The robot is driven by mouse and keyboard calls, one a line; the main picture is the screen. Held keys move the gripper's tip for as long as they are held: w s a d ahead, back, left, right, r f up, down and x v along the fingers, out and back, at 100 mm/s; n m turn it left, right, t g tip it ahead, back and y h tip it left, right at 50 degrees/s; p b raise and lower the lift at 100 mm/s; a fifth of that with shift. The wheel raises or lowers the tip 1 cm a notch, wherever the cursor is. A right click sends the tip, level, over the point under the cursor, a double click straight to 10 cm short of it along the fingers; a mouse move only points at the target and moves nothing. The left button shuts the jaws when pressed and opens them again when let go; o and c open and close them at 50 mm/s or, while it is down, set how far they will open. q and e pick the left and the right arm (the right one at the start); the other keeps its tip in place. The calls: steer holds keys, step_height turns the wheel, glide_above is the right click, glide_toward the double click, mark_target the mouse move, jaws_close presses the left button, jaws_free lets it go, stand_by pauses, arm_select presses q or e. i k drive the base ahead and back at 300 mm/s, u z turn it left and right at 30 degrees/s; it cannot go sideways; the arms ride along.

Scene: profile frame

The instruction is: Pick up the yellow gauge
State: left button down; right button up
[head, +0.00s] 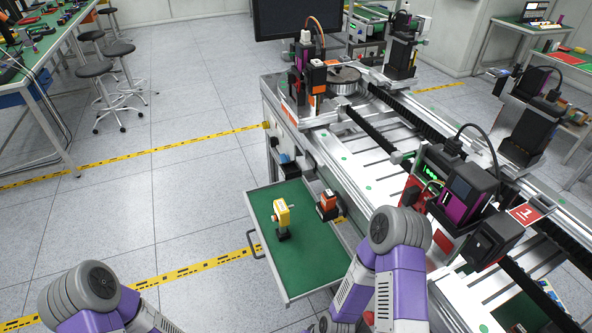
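The yellow gauge (281,211) stands upright on a dark base on the green floor of an open drawer (262,243). It is in the left half of the drawer, clear of the walls. My two purple and grey arms show at the bottom of the head view, one at the lower left and one right of the drawer. Both grippers are outside the picture, so their state and what they hold are hidden. Neither arm touches the gauge.
The drawer handle (254,244) sticks out at the left. A large metal workbench (345,160) with machines rises behind and right. Open floor lies left of the drawer; stools (97,69) stand far off.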

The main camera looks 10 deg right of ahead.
mark_target(281, 210)
steer(key=u, duration=1.1)
steer(key=i, duration=1.9)
steer(key=z, duration=2.65)
